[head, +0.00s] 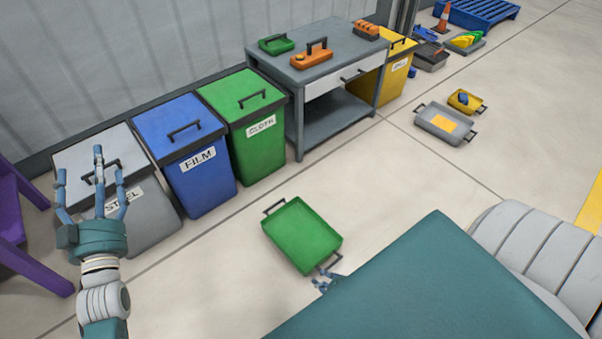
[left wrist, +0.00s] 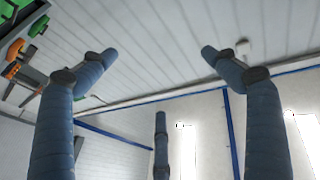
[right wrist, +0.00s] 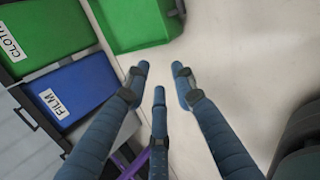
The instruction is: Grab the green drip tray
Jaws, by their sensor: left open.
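A green drip tray (head: 300,236) lies on the floor in the middle of the head view, with a dark handle at each end. Its green side also shows at the top of the right wrist view (right wrist: 138,28). My right gripper (head: 325,282) is low beside the tray's near handle, mostly hidden behind my own body. In the right wrist view its fingers (right wrist: 160,80) stand apart with bare floor between the tips, short of the tray. My left gripper (head: 93,180) is raised, open and empty, in front of the grey bin.
Grey, blue (head: 182,150) and green (head: 244,125) bins line the wall. A workbench (head: 335,55) holds a smaller green tray (head: 276,44) and orange items. A grey tray (head: 440,122) lies at right. A purple frame (head: 25,230) stands far left. Floor around the drip tray is clear.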

